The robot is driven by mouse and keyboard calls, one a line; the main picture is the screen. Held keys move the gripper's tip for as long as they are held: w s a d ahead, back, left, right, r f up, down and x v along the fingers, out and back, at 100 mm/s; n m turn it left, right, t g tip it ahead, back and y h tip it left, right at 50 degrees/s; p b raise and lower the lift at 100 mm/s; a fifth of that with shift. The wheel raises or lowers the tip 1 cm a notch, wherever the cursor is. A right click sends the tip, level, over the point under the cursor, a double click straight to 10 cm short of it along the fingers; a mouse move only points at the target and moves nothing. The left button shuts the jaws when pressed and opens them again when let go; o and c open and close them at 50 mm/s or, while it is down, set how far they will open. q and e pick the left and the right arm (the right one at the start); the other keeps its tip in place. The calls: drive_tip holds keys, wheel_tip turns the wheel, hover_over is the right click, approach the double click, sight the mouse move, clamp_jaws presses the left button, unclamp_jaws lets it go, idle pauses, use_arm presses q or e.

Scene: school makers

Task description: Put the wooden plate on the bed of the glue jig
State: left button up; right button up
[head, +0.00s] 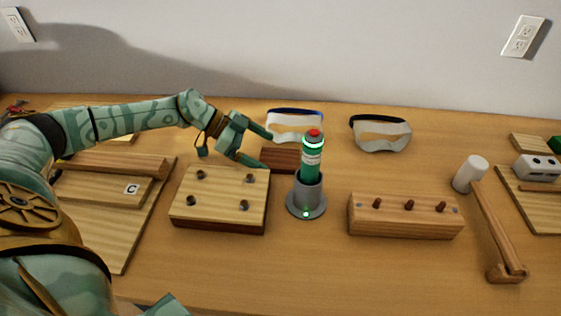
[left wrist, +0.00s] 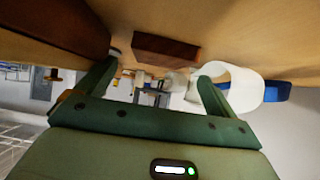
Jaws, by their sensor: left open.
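A light flat wooden plate (head: 222,182) with several dark pegs showing at its corners lies on a dark brown base, left of centre in the head view. I take this pegged assembly to be the glue jig, but cannot tell for sure. A small dark reddish-brown block (head: 280,159) lies just behind its right end; it also shows in the left wrist view (left wrist: 165,50). My left gripper (head: 267,151) is open and empty, its fingertips beside that block and near the plate's back right corner. In the left wrist view its two fingers (left wrist: 155,75) are spread wide. My right gripper is not in view.
Two pairs of goggles (head: 295,126) (head: 380,133) lie behind. A pegged wooden block (head: 405,217), a mallet (head: 487,220) and a board labelled C (head: 105,190) flank them. The front middle is clear.

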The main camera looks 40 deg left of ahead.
sight(279, 158)
use_arm(q)
drive_tip(key=b+x, duration=0.1)
drive_tip(key=x, duration=0.3)
drive_tip(key=shift+a, duration=0.1)
drive_tip(key=c, duration=1.2)
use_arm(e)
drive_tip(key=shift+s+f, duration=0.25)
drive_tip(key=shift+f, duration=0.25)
use_arm(q)
wheel_tip(279, 158, up, 10)
drive_tip(key=p, duration=0.4)
drive_tip(key=shift+p, duration=0.35)
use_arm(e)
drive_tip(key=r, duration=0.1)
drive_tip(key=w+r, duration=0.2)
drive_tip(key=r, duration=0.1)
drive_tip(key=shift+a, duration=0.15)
use_arm(q)
drive_tip(key=shift+a, duration=0.1)
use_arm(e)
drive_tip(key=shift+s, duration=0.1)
